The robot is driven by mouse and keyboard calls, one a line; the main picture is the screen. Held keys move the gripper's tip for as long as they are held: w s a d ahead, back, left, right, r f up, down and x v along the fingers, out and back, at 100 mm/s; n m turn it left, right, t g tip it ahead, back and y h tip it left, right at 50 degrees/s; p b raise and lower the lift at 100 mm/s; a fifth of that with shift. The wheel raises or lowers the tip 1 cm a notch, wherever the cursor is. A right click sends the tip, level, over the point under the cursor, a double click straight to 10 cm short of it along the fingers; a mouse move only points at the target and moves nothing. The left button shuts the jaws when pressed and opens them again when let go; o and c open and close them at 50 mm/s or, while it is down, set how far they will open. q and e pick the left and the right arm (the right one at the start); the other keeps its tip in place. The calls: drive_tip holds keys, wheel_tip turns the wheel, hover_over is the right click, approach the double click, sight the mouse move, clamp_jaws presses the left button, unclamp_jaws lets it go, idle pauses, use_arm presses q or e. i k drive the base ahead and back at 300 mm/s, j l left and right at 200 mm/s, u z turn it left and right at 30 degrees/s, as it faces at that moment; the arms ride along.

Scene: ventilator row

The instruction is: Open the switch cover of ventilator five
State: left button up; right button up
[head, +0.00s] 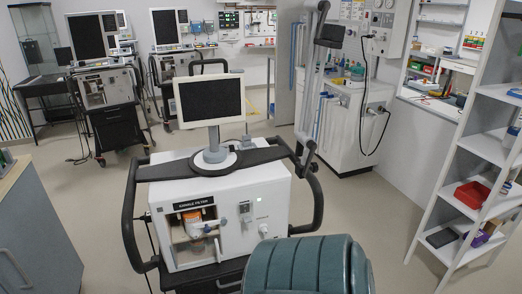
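The nearest ventilator (218,215) stands in the middle of the head view. It has a white body, black side handles and a dark screen (210,99) on top. Its front has a recess with a filter unit (193,222) under a black label. A small grey fitting (245,210) sits right of the recess; I cannot tell whether it is the switch cover, or open or shut. No number five is readable on any ventilator. Neither of my grippers is in view.
A teal padded object (310,266) blocks the front right of the near ventilator. Two more ventilators (105,88) (175,62) stand at the back left. A grey cabinet (38,235) is at left and white shelves (478,145) at right. Floor (375,205) is clear between.

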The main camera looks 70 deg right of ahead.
sight(246, 220)
drive_tip(key=z, duration=2.25)
